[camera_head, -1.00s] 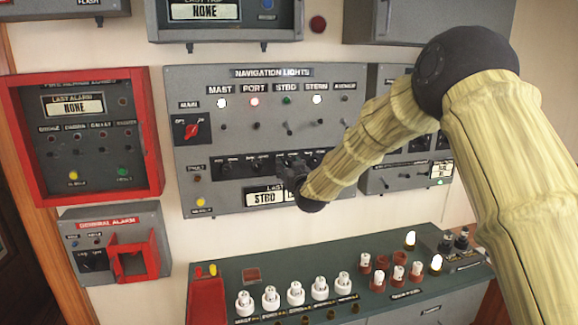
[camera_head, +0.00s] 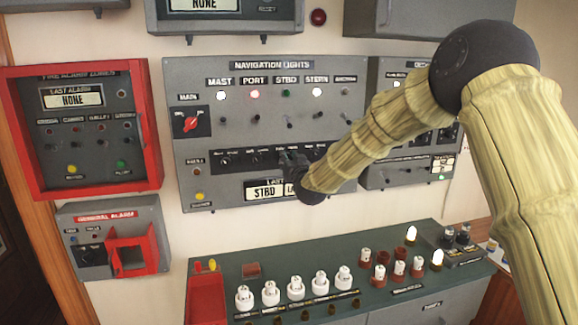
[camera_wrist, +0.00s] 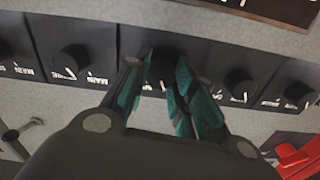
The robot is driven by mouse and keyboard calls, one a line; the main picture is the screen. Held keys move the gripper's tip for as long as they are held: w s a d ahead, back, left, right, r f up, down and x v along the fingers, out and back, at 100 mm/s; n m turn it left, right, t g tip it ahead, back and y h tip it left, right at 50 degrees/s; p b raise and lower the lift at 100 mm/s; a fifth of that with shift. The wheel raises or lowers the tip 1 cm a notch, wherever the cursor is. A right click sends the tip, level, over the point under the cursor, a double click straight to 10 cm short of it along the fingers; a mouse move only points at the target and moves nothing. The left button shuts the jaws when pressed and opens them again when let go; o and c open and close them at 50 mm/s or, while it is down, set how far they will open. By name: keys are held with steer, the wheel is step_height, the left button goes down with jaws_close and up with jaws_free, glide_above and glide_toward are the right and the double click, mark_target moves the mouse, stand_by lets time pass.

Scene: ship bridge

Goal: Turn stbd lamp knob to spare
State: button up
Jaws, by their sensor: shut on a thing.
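The navigation lights panel (camera_head: 225,135) hangs on the wall in the head view, with a row of black lamp knobs under its switches. My gripper (camera_head: 290,160) is at this row, below the STBD column. In the wrist view my gripper (camera_wrist: 170,85) is shut on a black knob (camera_wrist: 163,62), which I take to be the stbd lamp knob. Other lamp knobs, one to the left (camera_wrist: 70,60) and one to the right (camera_wrist: 240,82), stand clear of the fingers.
The red main switch (camera_head: 190,123) is at the panel's left. The red fire alarm panel (camera_head: 85,130) and general alarm box (camera_head: 110,240) are further left. Below, a green-topped console (camera_head: 225,270) carries white and red lamps. A display on the panel reads STBD (camera_head: 264,191).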

steer(key=shift+f+m+b, duration=0.1)
steer(key=shift+m+b, duration=6.1)
steer(key=shift+b, duration=0.7)
steer(key=o, duration=1.1)
steer(key=shift+c, duration=0.2)
steer(key=v, duration=1.2)
